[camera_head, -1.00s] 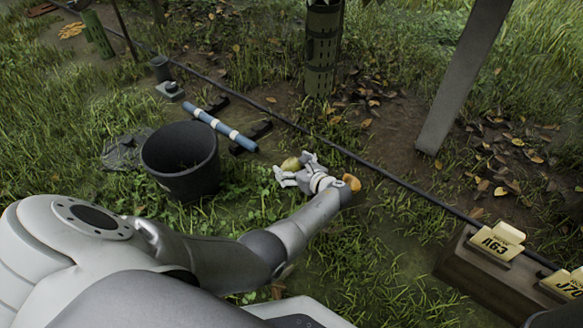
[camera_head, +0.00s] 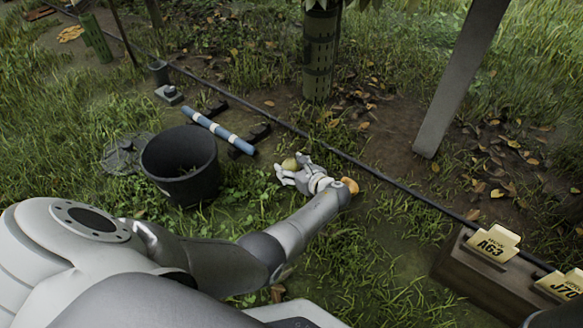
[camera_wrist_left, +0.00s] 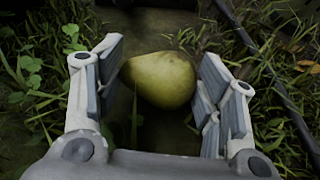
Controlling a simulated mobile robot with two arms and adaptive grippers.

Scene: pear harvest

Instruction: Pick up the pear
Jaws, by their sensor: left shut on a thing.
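The pear (camera_wrist_left: 162,79) is yellow-green and lies between the two fingers of my left gripper (camera_wrist_left: 160,85) in the left wrist view. The finger pads press against it on both sides. In the head view the pear (camera_head: 290,164) shows small at the tip of my left gripper (camera_head: 289,172), close above the ground. Part of it is hidden by the fingers. My right gripper is not in view.
A black bucket (camera_head: 168,181) stands on the grass left of the gripper. A blue-and-white pole (camera_head: 218,131) lies behind it. A dark hose (camera_head: 385,177) runs diagonally past the gripper. A wooden box with tags (camera_head: 492,244) is at lower right, near a slanted post (camera_head: 458,85).

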